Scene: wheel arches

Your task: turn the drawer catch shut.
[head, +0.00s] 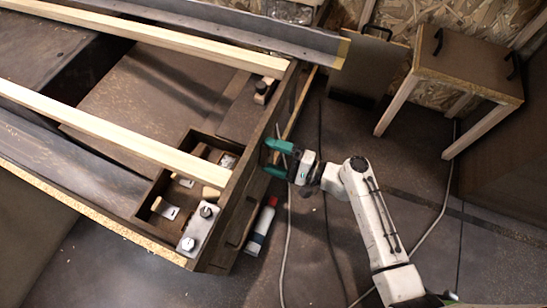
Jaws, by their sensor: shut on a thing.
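The open drawer (150,188) is at the left of centre, a dark wooden box with several small parts in it. My gripper (270,158) is at the outer face of the dark front board (233,191), its two teal fingers pointing left. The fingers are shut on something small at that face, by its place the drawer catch. The catch is hidden by the fingers and the board, so I cannot tell how far it is turned.
A red and white bottle (262,226) and a cable (285,262) are below my gripper. A stool (467,70) stands at upper right.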

